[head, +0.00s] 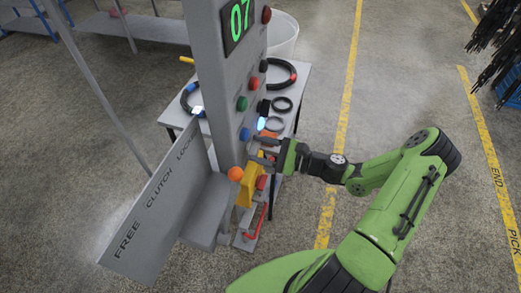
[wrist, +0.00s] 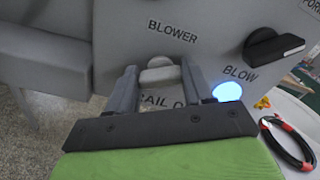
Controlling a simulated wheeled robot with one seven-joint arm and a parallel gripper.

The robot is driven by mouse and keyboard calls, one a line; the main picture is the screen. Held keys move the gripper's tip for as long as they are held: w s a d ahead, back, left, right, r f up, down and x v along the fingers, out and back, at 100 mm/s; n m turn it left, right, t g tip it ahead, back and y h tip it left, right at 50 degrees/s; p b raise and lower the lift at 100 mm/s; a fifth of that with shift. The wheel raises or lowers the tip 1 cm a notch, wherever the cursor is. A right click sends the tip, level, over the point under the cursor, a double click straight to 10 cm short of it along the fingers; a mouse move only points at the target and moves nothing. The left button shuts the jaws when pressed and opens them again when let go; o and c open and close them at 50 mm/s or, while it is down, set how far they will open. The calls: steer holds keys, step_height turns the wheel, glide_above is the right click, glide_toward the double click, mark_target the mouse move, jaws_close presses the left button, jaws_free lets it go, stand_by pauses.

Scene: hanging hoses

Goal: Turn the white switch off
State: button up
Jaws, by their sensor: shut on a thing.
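The white switch (wrist: 158,76) is a small pale knob on the grey panel, below the label BLOWER and above a partly covered label. In the wrist view my gripper (wrist: 160,84) has one finger on each side of it and is shut on it. In the head view my gripper (head: 264,150) reaches the right side of the grey column (head: 225,95) from the right. There the switch is hidden from sight by the column and the fingers.
A glowing blue lamp (wrist: 227,92) sits just right of my fingers, and a black knob (wrist: 274,47) is further right on the panel. A table (head: 300,88) with coiled hoses (head: 282,104) stands behind the column. A yellow block (head: 247,190) is below my gripper.

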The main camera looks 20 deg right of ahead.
steer(key=n+b, duration=0.2)
steer(key=n, duration=0.2)
steer(key=n+b, duration=0.2)
steer(key=n, duration=0.2)
steer(key=n+b, duration=0.3)
steer(key=n, duration=0.1)
steer(key=shift+s+a+f, duration=0.1)
steer(key=shift+s+f, duration=0.05)
steer(key=shift+f, duration=0.15)
steer(key=shift+n, duration=0.3)
steer(key=o, duration=1)
steer(key=shift+o, duration=0.2)
steer(key=shift+r, duration=0.1)
steer(key=v, duration=1.5)
steer(key=shift+s+d, duration=0.25)
steer(key=shift+d, duration=0.1)
